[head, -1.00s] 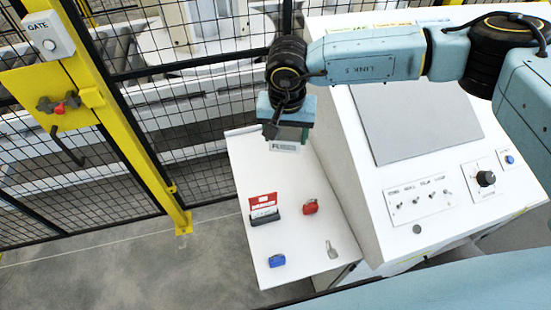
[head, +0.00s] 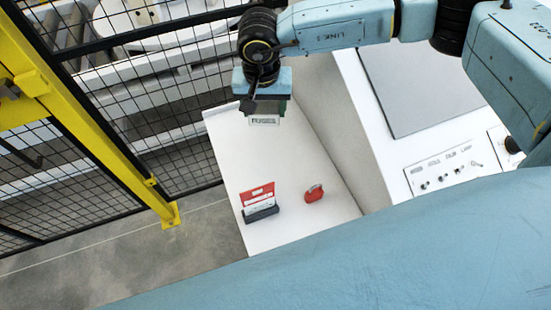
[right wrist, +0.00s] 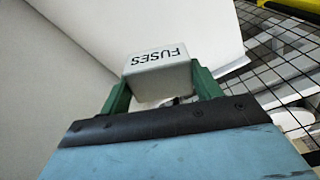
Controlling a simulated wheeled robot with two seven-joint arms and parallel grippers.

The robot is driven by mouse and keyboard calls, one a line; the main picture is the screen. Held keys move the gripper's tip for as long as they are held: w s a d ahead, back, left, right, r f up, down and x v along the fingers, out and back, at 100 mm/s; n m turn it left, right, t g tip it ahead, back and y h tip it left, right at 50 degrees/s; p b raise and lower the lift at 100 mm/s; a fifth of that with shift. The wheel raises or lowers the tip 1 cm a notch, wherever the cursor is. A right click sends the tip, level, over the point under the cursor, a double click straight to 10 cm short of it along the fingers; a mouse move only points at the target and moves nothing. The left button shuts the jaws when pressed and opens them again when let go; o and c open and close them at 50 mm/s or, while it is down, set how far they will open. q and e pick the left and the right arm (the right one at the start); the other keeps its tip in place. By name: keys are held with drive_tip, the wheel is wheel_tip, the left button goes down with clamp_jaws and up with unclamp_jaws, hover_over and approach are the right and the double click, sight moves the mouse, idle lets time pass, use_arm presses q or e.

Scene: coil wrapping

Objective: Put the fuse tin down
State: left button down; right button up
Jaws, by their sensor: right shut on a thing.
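The fuse tin (right wrist: 158,65) is a small pale box marked FUSES. In the right wrist view it sits between the two green fingers of my right gripper (right wrist: 163,88), which is shut on it. In the head view the tin (head: 264,120) shows just below my right gripper (head: 266,108), over the far end of the white side table (head: 285,160). I cannot tell whether the tin touches the tabletop. My left gripper is not in view.
A red-and-white card in a dark holder (head: 260,203) and a red padlock (head: 314,194) stand nearer on the table. The console (head: 400,160) rises at the right. A black mesh fence (head: 150,120) runs behind and left. The table's middle is clear.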

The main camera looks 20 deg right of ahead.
sight(263, 110)
wheel_tip(263, 110, down, 9)
drive_tip(key=shift+r+p, duration=0.1)
drive_tip(key=shift+p, duration=0.3)
drive_tip(key=o, duration=1.1)
drive_tip(key=shift+c, duration=0.2)
drive_tip(key=r, duration=0.4)
drive_tip(key=s+r, duration=0.1)
drive_tip(key=r, duration=0.7)
drive_tip(key=shift+s+a+b, duration=0.2)
drive_tip(key=shift+b, duration=0.15)
